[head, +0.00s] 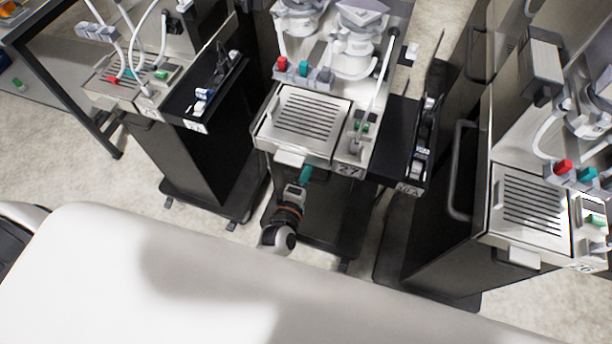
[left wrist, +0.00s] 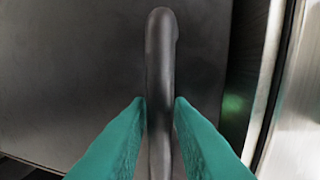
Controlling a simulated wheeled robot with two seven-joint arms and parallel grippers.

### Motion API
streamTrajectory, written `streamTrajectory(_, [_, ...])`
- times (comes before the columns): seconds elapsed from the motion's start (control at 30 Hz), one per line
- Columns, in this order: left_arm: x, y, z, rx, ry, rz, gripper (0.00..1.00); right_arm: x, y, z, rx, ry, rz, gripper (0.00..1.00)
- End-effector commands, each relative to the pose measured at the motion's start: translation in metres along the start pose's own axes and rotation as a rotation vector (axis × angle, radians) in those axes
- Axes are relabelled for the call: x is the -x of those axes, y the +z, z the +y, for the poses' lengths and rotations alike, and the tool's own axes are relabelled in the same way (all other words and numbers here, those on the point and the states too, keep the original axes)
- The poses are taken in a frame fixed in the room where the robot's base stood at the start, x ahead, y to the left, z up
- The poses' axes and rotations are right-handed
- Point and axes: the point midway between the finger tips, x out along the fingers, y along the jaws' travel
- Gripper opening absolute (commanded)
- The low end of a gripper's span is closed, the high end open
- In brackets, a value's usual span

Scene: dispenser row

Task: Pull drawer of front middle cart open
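The front middle cart (head: 310,118) carries the label 27 and has a slotted metal top. Its dark front lies below that top, partly hidden behind my arm. My left gripper (head: 305,174), with teal fingertips, is at the cart's front, just under the top's front edge. In the left wrist view a dark bar handle (left wrist: 160,85) stands out from a dark grey panel (left wrist: 80,60). The teal fingers (left wrist: 160,105) are on either side of the handle, close to it. A thin gap seems to show at each side; contact is unclear. My right gripper is not in view.
A cart at the left (head: 125,85) and one at the right (head: 530,205) stand beside the middle cart. Pale floor (head: 60,165) is clear at the left.

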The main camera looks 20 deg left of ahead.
Motion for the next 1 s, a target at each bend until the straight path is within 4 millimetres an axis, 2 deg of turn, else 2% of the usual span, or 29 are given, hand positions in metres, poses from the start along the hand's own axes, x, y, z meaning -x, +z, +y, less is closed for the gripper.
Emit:
streamTrajectory(0.2, [0.000,0.000,0.000,0.000,0.000,0.000,0.20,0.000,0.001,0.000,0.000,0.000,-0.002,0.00])
streamTrajectory(0.33, [0.000,0.000,0.000,0.000,0.000,0.000,0.00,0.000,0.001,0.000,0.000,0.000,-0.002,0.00])
streamTrajectory(0.73, [0.004,0.000,0.001,-0.001,0.002,0.001,0.00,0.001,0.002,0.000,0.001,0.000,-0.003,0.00])
streamTrajectory(1.0, [0.033,-0.001,0.007,-0.002,0.006,0.002,0.00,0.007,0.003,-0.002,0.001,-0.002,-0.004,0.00])
